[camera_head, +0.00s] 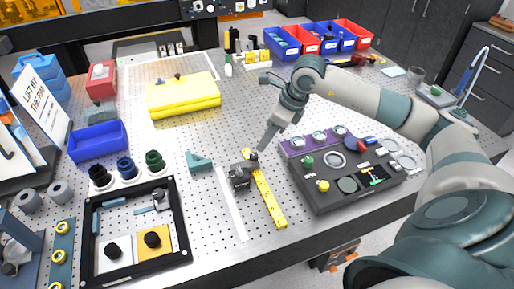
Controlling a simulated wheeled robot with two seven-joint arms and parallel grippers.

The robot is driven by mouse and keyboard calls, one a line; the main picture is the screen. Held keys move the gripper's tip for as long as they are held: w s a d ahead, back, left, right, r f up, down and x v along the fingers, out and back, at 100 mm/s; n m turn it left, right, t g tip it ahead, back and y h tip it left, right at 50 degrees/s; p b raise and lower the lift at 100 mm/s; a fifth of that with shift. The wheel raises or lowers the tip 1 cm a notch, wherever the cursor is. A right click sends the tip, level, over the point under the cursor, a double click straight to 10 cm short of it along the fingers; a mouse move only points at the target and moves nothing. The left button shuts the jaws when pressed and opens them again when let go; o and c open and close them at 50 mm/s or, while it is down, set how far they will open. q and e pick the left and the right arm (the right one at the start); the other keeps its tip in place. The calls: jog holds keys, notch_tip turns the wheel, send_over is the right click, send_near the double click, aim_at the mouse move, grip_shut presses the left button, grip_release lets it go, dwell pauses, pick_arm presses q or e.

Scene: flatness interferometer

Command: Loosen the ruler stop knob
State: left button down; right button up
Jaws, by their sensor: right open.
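The yellow ruler (268,202) lies on the perforated grey table near its front edge. A dark stop block (239,177) sits across the ruler's far part. A small black knob (254,156) stands at the block's upper right. My left gripper is not in view.
A dark instrument panel (318,200) with knobs and round parts stands right of the ruler. A teal angle bracket (199,161) and a white strip (231,204) lie to the left. A black-framed tray (88,274) is at the front left.

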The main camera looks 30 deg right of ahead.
aim_at(255, 155)
jog(key=p+x, duration=0.2)
jog(key=x, duration=0.5)
jog(key=shift+w+a+f+p, duration=0.1)
jog(key=shift+w+f+p, duration=0.15)
jog(key=shift+p, duration=0.1)
jog(key=shift+f, duration=0.45)
jog(key=shift+w, duration=0.1)
grip_shut()
